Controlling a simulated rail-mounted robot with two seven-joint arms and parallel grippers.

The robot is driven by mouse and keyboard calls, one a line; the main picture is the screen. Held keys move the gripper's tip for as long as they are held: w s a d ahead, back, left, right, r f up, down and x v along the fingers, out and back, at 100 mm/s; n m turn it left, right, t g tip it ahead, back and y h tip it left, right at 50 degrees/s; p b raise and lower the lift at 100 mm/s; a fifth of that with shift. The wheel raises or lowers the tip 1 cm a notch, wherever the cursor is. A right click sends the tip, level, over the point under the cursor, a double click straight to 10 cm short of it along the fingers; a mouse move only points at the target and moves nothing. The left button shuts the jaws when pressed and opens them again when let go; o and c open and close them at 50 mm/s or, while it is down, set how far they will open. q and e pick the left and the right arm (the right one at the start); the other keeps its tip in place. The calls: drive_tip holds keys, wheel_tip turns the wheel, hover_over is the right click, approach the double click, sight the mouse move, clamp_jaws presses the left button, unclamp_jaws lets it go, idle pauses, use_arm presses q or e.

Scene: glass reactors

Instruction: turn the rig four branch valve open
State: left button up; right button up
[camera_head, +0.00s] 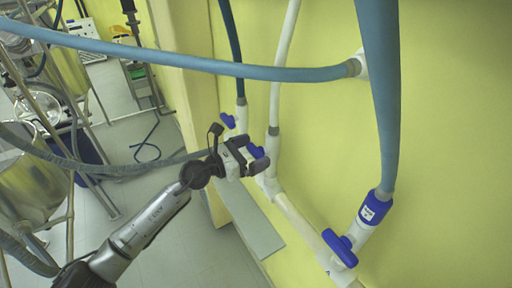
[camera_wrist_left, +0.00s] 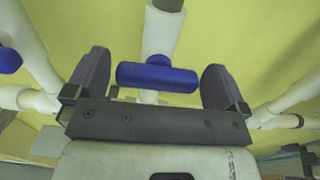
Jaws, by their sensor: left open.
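A blue valve handle (camera_wrist_left: 157,77) on a white pipe (camera_wrist_left: 163,32) lies crosswise between the two dark fingers of my left gripper (camera_wrist_left: 156,62) in the left wrist view. The gripper is open, with a gap on each side of the handle. In the head view my left gripper (camera_head: 250,156) is at the white wall pipes, and part of the blue handle (camera_head: 258,153) shows beside its fingers. The gripper hides much of this valve's body. No label on this valve is readable. My right gripper is not in view.
Another blue valve handle (camera_head: 228,121) is just behind the gripper, and a third (camera_head: 340,248) is at lower right. A blue hose (camera_head: 200,62) crosses above the gripper; another (camera_head: 382,100) hangs at right. The yellow wall (camera_head: 450,150) stands close behind the pipes.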

use_arm(q)
drive_tip(key=shift+w+d, duration=0.3)
drive_tip(key=shift+d, duration=0.25)
drive_tip(key=shift+c, duration=0.5)
